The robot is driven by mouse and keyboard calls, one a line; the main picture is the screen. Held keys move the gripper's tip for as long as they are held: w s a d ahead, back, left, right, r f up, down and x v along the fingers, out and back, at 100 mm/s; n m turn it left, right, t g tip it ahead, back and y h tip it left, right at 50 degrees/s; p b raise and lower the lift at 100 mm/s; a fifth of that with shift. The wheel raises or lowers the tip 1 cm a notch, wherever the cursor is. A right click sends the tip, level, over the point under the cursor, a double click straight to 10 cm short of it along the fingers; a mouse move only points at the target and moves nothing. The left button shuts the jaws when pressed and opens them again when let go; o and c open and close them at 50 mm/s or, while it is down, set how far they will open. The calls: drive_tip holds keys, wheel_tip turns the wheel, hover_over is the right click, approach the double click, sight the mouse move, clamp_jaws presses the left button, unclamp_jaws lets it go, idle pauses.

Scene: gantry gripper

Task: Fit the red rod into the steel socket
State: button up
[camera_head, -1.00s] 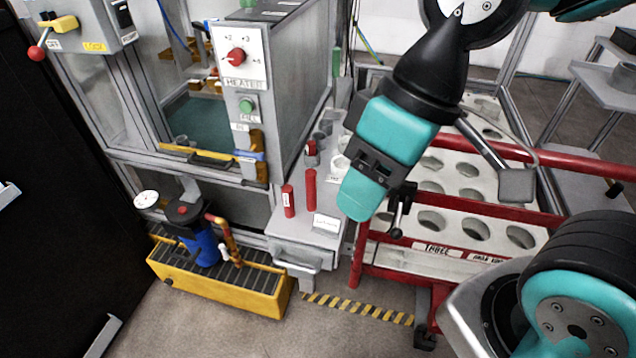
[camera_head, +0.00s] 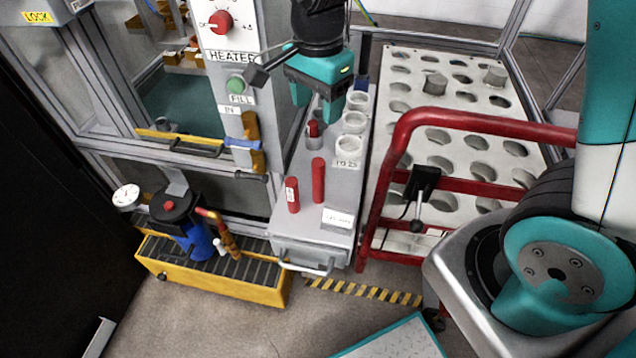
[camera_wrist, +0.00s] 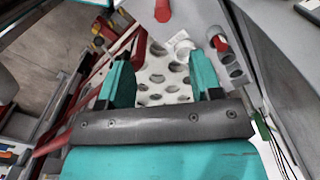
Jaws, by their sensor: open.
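Two red rods stand upright on the grey bench: a labelled one (camera_head: 292,195) on the left and a plain one (camera_head: 318,180) just right of it. Behind them a steel socket (camera_head: 314,142) has a red piece (camera_head: 313,128) showing in its mouth; it also shows in the wrist view (camera_wrist: 219,43). I cannot tell which socket the task names. My gripper (camera_head: 318,108) is open and empty, above the back of the bench; its two teal fingers frame the wrist view (camera_wrist: 160,65). It partly hides the cups behind. A red rod (camera_wrist: 162,11) shows at the wrist view's top edge.
White rings (camera_head: 348,146) line the bench's right side. A red rail (camera_head: 400,135) and a white holed rack (camera_head: 462,165) stand to the right. The heater cabinet (camera_head: 235,60) rises close on the left. A yellow tray with a blue pump (camera_head: 195,243) sits low at left.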

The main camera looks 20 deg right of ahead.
sight(318, 162)
drive_tip(key=shift+m, duration=0.3)
drive_tip(key=f, duration=0.6)
drive_tip(key=f+b, duration=0.1)
drive_tip(key=f, duration=0.5)
drive_tip(key=f+b, duration=0.1)
drive_tip(key=f, duration=0.5)
drive_tip(key=shift+w+d, duration=0.2)
drive_tip(key=shift+w, duration=0.1)
drive_tip(key=shift+r, duration=0.1)
clamp_jaws()
